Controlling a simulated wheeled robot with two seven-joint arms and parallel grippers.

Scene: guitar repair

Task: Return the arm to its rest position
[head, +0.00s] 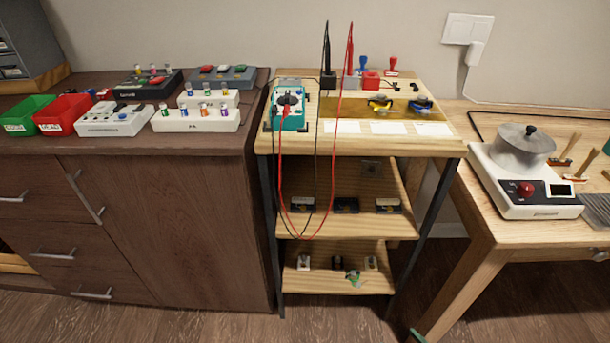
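Neither of my arms shows in the head view, and no gripper is visible. The task names no object other than the arm. A teal multimeter (290,108) stands on the left side of the wooden shelf unit's top (440,146). Its red and black leads hang in loops in front of the shelves, and a black probe (327,60) and a red probe (349,60) stand upright at the back.
A dark cabinet (160,215) at left carries a green bin (28,115), a red bin (62,115) and several white racks and boxes. At right, a wooden table holds a white hot-plate device with a metal pot (524,147). Wooden floor shows in front.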

